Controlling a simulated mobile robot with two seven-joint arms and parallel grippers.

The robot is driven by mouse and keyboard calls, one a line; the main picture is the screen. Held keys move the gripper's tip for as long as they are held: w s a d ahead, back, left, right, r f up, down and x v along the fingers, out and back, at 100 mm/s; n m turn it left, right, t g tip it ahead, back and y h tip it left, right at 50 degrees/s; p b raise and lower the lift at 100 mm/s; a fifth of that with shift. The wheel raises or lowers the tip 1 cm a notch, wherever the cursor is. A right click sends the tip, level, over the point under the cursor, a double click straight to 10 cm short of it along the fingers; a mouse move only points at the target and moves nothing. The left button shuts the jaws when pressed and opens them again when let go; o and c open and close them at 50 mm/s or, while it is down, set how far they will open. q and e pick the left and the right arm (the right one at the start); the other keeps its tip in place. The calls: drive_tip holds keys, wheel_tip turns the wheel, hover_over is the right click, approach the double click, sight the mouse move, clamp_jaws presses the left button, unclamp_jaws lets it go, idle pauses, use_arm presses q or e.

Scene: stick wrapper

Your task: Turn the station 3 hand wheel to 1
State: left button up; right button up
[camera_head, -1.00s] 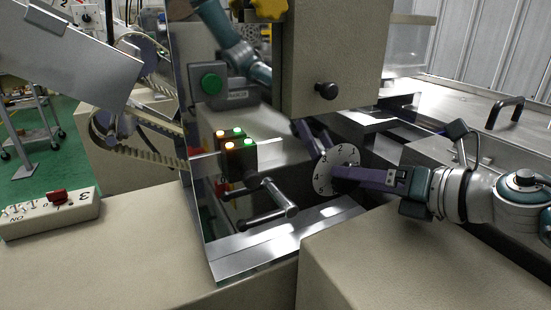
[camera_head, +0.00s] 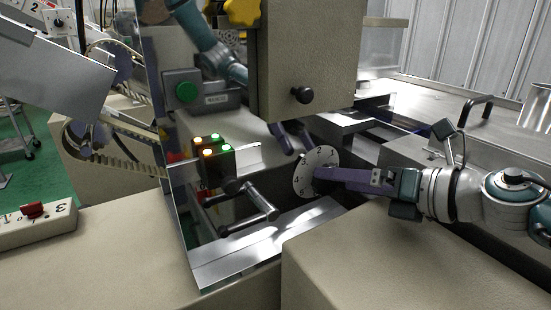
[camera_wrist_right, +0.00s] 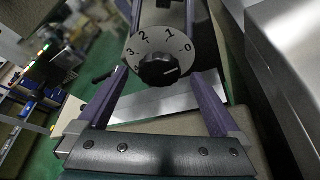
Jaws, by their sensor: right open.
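The station's white numbered dial (camera_head: 303,178) has a black knob at its centre and stands beside the shiny machine panel. The dial (camera_wrist_right: 160,38) and its black knob (camera_wrist_right: 157,71) show large in the right wrist view, with digits around the upper rim. A white mark sits on the knob's right side. My right gripper (camera_head: 320,173) reaches in from the right at the dial. In the wrist view my right gripper (camera_wrist_right: 168,73) is open, one purple finger on each side of the knob, with visible gaps. My left gripper is not in view.
A tall mirror-like panel (camera_head: 205,262) stands left of the dial, with a metal handle (camera_head: 250,208) in front. A beige housing (camera_head: 325,50) with a black knob hangs above. A box with a red switch (camera_head: 34,210) lies at left. A beige block (camera_head: 390,255) stands below my right arm.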

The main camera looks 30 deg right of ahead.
drive_tip(key=v, duration=0.8)
drive_tip(key=shift+s+d+r+p, duration=0.1)
drive_tip(key=shift+s+p, duration=0.05)
drive_tip(key=shift+p, duration=0.2)
